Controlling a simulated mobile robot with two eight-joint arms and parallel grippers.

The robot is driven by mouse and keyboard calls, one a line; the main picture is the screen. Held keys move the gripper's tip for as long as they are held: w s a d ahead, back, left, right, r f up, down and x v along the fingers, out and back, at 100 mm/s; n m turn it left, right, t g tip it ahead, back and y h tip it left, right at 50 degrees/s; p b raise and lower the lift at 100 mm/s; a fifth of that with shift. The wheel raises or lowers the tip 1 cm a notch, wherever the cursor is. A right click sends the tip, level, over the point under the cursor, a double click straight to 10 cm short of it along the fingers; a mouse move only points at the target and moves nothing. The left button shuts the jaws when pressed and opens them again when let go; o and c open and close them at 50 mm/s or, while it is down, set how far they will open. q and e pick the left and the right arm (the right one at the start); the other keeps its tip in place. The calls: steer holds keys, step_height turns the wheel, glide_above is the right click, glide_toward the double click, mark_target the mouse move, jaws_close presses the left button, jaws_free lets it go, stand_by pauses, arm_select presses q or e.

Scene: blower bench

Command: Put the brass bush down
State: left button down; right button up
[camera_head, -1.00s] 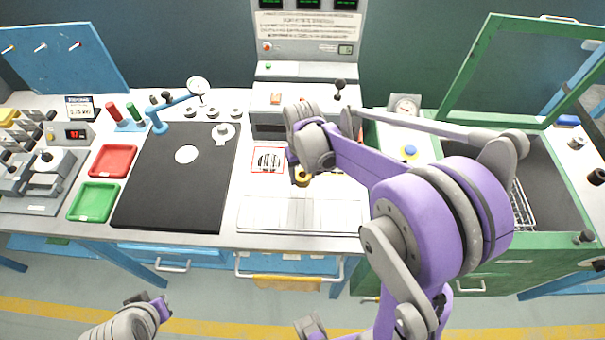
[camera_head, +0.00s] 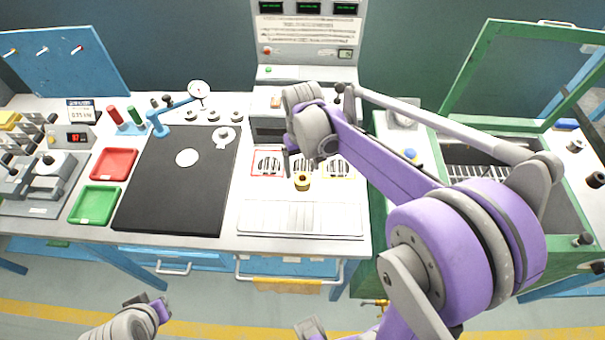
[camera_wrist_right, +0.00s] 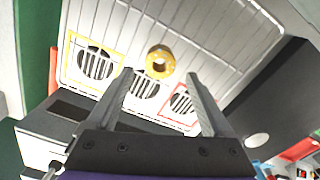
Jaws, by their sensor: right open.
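The brass bush (camera_head: 302,181) is a small yellow ring. It rests on the pale bench top, just in front of the middle of three round grilles (camera_head: 303,166). In the right wrist view the bush (camera_wrist_right: 160,61) shows whole, with its dark hole facing the camera, just beyond the fingertips. My right gripper (camera_wrist_right: 160,78) is open, with nothing between its fingers and a clear gap to the bush. In the head view its wrist hangs behind and above the bush. My left gripper (camera_head: 146,302) is low at the bottom left, away from the bench; its fingers are unclear.
A slatted pale plate (camera_head: 300,217) lies in front of the bush. A black mat (camera_head: 170,205) lies to the left, with red (camera_head: 113,164) and green (camera_head: 95,205) trays beyond it. An open green-framed bin (camera_head: 500,150) stands at right, under my right arm.

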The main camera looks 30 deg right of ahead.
step_height(320, 180, up, 6)
steer(key=s+a+f+n+t, duration=0.1)
steer(key=s+a+f+t, duration=0.1)
steer(key=s, duration=0.5)
steer(key=s+a+f+t, duration=0.3)
steer(key=s+a, duration=0.1)
steer(key=s, duration=0.4)
steer(key=shift+s+a+f+n, duration=0.2)
steer(key=shift+a+n, duration=0.2)
stand_by(0.3)
